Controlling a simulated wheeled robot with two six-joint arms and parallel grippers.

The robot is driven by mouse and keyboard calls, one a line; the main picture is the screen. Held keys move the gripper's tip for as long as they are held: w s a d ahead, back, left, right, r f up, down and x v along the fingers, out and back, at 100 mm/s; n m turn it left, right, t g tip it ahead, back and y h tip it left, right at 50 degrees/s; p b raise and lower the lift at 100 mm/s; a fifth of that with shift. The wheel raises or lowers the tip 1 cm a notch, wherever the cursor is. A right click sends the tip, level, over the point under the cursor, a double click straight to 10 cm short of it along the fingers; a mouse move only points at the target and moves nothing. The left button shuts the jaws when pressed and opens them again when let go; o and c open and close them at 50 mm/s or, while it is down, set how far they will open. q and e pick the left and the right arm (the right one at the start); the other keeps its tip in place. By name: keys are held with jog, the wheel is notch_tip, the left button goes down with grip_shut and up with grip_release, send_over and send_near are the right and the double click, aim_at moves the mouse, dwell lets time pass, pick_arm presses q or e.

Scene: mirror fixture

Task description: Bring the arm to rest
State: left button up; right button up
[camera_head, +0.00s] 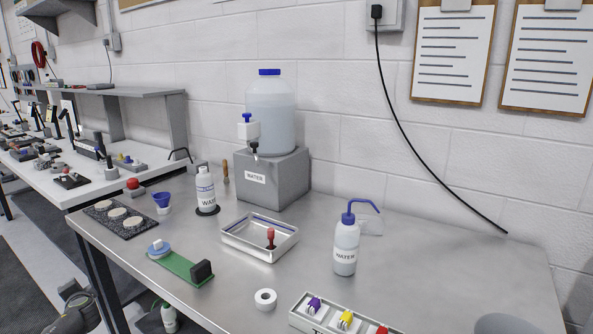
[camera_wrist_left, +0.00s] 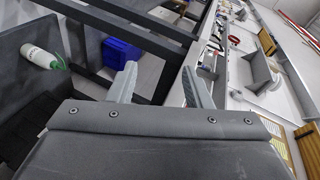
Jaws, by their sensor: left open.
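My left gripper (camera_wrist_left: 158,68) shows in the left wrist view with its two grey fingers spread apart. Nothing is between the fingers. The gripper body fills the lower part of that view, and a table edge and frame bars lie beyond the fingers. In the head view a dark rounded part at the lower left edge looks like my left arm, beside the table; its fingers cannot be made out there. My right gripper is in neither view.
The steel table (camera_head: 330,205) holds a water tank (camera_head: 270,115), a metal tray (camera_head: 235,242), a wash bottle (camera_head: 346,245), a green board (camera_head: 182,268) and a white rack (camera_head: 300,318). A white-green bottle (camera_wrist_left: 40,57) lies low beside a blue bin (camera_wrist_left: 120,52).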

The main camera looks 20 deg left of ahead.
pick_arm(q)
jog(key=s+a+f+g+h, duration=0.1)
jog(key=s+f, duration=0.4)
jog(key=s, duration=0.6)
jog(key=s+a+f+m+g+h, duration=0.1)
jog(key=s+f, duration=0.5)
jog(key=s, duration=0.5)
jog(key=s+a+f+g+h, duration=0.15)
jog(key=s+f, duration=0.35)
jog(key=s, duration=0.5)
jog(key=s+d+f+n+h, duration=0.1)
jog(key=s+d+f+h, duration=0.15)
jog(key=d+f, duration=1.05)
jog(key=s+d+f+n+h, duration=0.1)
jog(key=d+f+h, duration=0.2)
jog(key=d+f, duration=1)
jog(key=d+f+h, duration=0.1)
jog(key=d, duration=1.4)
jog(key=d+f+n+h+p, duration=0.1)
jog(key=d+f+h, duration=0.1)
jog(key=d, duration=1.3)
jog(key=shift+d+f+g+h, duration=0.15)
jog(key=shift+d+g+h, duration=0.15)
jog(key=shift+g, duration=0.05)
